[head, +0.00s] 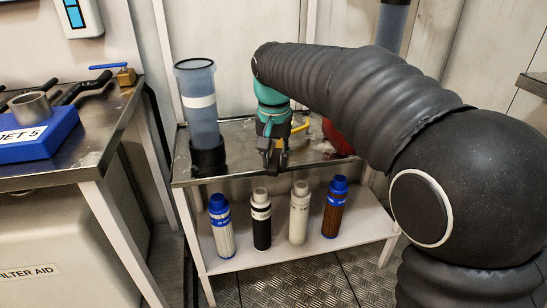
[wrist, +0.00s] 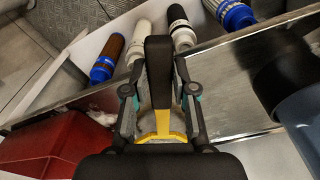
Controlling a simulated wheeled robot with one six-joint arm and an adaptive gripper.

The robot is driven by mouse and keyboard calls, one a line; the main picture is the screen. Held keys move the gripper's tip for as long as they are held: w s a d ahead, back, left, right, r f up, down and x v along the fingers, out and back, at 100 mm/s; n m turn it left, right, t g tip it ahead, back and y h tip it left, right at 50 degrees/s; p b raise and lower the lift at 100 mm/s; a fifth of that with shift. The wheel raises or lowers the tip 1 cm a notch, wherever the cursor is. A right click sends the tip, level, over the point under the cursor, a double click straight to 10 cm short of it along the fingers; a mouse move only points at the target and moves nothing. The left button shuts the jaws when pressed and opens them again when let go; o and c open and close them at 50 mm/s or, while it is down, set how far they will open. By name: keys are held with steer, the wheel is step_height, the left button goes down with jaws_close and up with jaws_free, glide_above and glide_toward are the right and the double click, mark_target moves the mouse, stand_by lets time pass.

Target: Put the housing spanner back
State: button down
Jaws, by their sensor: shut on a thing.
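My gripper (head: 273,155) is over the front part of the metal bench top, right of the clear housing. In the wrist view my gripper (wrist: 160,90) is shut on a dark bar, which I take to be the housing spanner (wrist: 158,62). The bar sticks out past the fingertips toward the bench's front edge. A yellow piece (wrist: 163,125) shows between the fingers near the palm; I cannot tell if it belongs to the spanner. In the head view the spanner is mostly hidden by the gripper.
A clear housing (head: 201,115) stands in a black base at the bench's left. A red object (head: 337,138) is at its right. Several filter cartridges (head: 299,215) stand on the lower shelf. A side table at left holds a blue block (head: 38,138) and black-handled tools (head: 72,93).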

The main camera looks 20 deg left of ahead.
steer(key=shift+f, duration=0.5)
steer(key=c, duration=0.9)
jaws_free()
steer(key=shift+c, duration=0.2)
step_height(320, 180, up, 13)
steer(key=p, duration=0.2)
steer(key=shift+s+p, duration=0.3)
steer(key=shift+s, duration=0.15)
steer(key=shift+d+r, duration=0.1)
